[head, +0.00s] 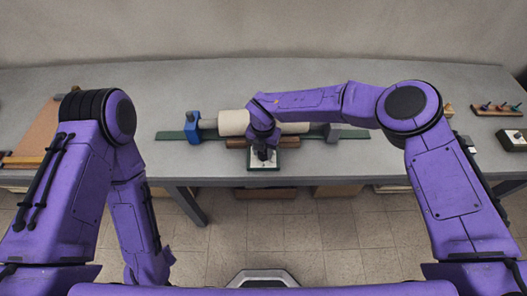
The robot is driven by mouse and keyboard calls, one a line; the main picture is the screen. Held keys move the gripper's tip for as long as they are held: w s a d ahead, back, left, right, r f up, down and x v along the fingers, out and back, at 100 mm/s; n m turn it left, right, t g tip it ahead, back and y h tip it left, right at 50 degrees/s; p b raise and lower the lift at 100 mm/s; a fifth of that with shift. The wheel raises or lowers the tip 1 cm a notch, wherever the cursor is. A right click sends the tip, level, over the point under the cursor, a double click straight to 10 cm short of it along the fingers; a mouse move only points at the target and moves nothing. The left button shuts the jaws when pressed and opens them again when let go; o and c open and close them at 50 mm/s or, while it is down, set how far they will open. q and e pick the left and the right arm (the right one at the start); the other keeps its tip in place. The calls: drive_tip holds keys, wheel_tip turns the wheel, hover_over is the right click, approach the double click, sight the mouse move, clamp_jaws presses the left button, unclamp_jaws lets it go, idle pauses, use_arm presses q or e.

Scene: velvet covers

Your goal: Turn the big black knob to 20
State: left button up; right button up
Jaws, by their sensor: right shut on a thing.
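A small white dial plate (264,167) with a dark green edge stands at the front edge of the grey table, in the middle of the head view. The big black knob (264,156) is at this plate, mostly hidden under my right gripper. My right gripper (263,151) points down from above and is shut on the knob. The scale numbers and any pointer are too small and covered to read. My left arm hangs down at the left, in front of the table, and its gripper is not visible.
Behind the dial, a cream roller (233,122) lies on a green base (170,135) with a blue block (193,127) at its left. A brown board (38,130) lies far left. A peg rack (496,108) and a black box (512,140) sit far right. Bare table lies between.

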drive_tip(key=n+b, duration=0.1)
drive_tip(key=n, duration=0.2)
drive_tip(key=shift+n, duration=0.3)
drive_tip(key=shift+n+b, duration=0.6)
drive_tip(key=shift+n, duration=1)
drive_tip(key=o, duration=1.1)
drive_tip(key=shift+c, duration=0.2)
drive_tip(key=shift+r, duration=0.15)
wheel_tip(320, 180, up, 10)
drive_tip(key=b, duration=0.2)
drive_tip(key=shift+r, duration=0.15)
